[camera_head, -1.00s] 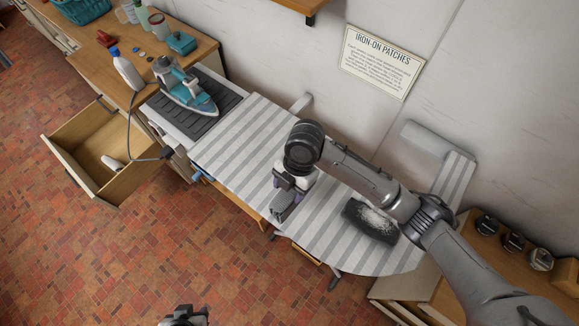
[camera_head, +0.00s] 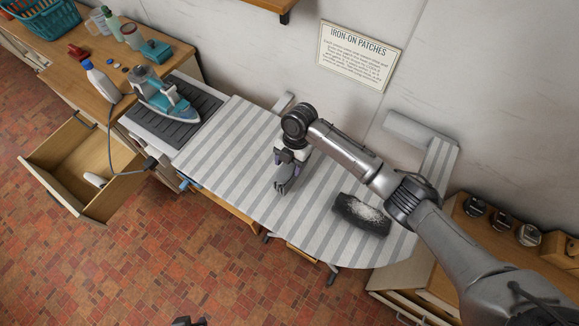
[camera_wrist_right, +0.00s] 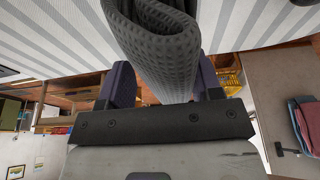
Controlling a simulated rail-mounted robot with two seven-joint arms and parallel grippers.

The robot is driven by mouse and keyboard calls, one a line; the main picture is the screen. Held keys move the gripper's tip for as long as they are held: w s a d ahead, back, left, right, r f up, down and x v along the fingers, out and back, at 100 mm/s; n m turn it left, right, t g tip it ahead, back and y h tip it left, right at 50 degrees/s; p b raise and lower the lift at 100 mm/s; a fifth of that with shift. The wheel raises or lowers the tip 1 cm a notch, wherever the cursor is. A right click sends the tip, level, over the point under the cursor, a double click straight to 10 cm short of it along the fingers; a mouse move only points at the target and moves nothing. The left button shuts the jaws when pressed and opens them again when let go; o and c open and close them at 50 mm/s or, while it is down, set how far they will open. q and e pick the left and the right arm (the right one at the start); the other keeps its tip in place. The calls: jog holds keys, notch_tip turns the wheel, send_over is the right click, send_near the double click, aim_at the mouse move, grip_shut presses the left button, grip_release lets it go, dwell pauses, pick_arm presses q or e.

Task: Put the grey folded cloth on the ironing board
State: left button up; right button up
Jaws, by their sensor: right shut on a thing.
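The ironing board (camera_head: 235,139) has a grey and white striped cover and runs diagonally along the wall. My right gripper (camera_head: 285,174) points down over the middle of the board, shut on the grey folded cloth (camera_head: 281,187). In the right wrist view the cloth (camera_wrist_right: 158,45) is dark grey, waffle-textured and folded over, held between the two fingers. The striped cover lies behind it there. I cannot tell whether the cloth touches the board. My left gripper (camera_head: 188,321) barely shows at the bottom edge; its jaws cannot be made out.
A dark pad with whitish dust (camera_head: 362,214) lies on the board under my right forearm. A teal iron (camera_head: 164,100) stands on a black ribbed mat at the left. An open drawer (camera_head: 80,165) juts out at left. Dark-lidded jars (camera_head: 501,219) stand at right.

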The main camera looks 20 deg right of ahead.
jog(key=shift+f, duration=1.5)
jog(key=shift+f, duration=0.1)
jog(key=o, duration=0.9)
jog(key=v, duration=1.2)
